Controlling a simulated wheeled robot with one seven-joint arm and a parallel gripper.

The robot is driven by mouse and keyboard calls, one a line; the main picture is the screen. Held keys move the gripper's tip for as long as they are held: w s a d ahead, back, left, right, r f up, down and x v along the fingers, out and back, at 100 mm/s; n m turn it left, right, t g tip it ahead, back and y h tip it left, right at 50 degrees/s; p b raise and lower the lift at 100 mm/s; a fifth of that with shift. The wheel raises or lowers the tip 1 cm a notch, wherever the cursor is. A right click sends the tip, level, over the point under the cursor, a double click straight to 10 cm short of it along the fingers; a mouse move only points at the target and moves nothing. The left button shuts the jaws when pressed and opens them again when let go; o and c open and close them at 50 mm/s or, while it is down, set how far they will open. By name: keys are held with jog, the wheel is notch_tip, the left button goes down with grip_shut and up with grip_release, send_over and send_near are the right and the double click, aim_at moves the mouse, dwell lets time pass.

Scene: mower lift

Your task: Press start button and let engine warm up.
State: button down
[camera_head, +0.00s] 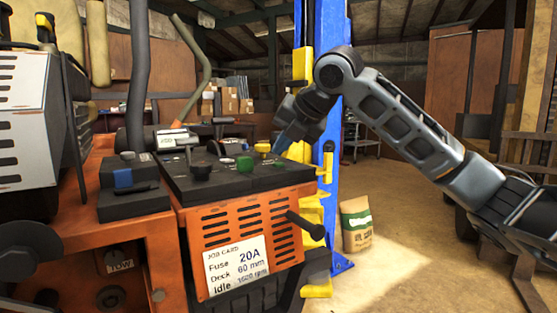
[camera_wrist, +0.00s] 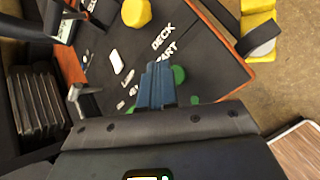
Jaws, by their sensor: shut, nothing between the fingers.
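The control panel (camera_head: 225,175) sits on top of an orange machine. My gripper (camera_head: 281,148) is shut and empty, its blue fingertips pointing down over the panel's right part, near a yellow knob (camera_head: 262,147). A green knob (camera_head: 245,163) stands to their left. In the wrist view the shut fingers (camera_wrist: 157,78) sit beside a green round part (camera_wrist: 178,75), just below lettering that reads "ART" with its start hidden. The fingers hide part of the panel there. I cannot tell whether they touch the green part.
A job card (camera_head: 237,265) hangs on the orange front, reading Fuse 20A, Deck 60 mm. A dark handle (camera_head: 305,225) sticks out at the right. A blue lift post (camera_head: 331,110) with yellow parts stands close behind. A bag (camera_head: 356,223) sits on the floor.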

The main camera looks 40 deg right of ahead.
aim_at(282, 164)
jog(key=shift+r, duration=0.1)
notch_tip(282, 164, up, 5)
jog(key=p, duration=0.4)
dwell(0.3)
dwell(0.5)
